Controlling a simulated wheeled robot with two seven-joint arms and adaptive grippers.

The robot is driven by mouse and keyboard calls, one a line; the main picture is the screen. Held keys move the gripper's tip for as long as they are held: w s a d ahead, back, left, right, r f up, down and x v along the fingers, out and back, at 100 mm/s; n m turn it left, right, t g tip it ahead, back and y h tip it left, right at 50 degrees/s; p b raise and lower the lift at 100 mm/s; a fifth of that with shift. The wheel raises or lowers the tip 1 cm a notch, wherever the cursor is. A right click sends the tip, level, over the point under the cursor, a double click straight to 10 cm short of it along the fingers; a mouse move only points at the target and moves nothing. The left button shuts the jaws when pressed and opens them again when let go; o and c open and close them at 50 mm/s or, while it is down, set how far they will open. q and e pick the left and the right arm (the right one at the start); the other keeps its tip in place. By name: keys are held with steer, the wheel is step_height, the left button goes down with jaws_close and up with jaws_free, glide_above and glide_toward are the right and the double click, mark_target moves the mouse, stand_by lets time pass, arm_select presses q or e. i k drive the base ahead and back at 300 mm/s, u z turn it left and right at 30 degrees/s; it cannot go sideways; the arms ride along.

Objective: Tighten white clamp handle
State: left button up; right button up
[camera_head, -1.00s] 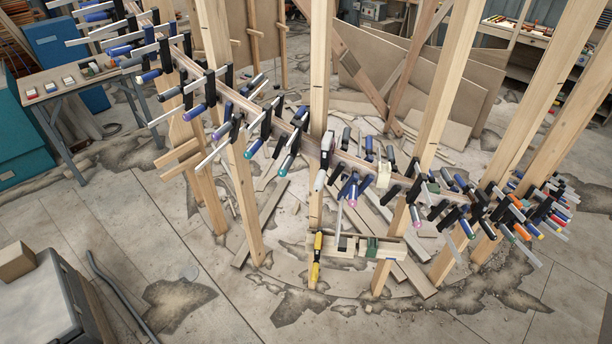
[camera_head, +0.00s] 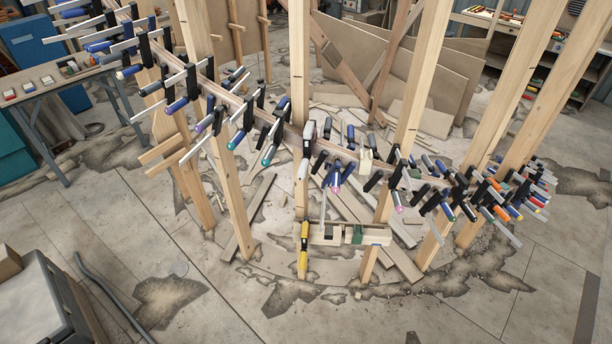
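A clamp with a white handle (camera_head: 303,169) is on the curved wooden stringer (camera_head: 285,131), at an upright post near the middle of the view. The handle hangs below the stringer, in front of the post. A pale clamp part (camera_head: 309,131) shows just above it. Whether the clamp is tight cannot be told. Many other clamps with blue, purple, teal, pink and orange handles line the stringer on both sides. Neither of my grippers is in view.
Tall wooden posts (camera_head: 409,110) stand along the stringer. A low wooden block with a yellow tool (camera_head: 303,255) is by the middle post. A grey cabinet (camera_head: 45,305) stands lower left and a table (camera_head: 50,80) upper left. The front floor is mostly clear.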

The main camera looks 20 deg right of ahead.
mark_target(302, 170)
steer(key=z, duration=0.15)
steer(key=k, duration=0.3)
steer(key=u, duration=0.55)
steer(key=i, duration=2.95)
steer(key=z, duration=3.2)
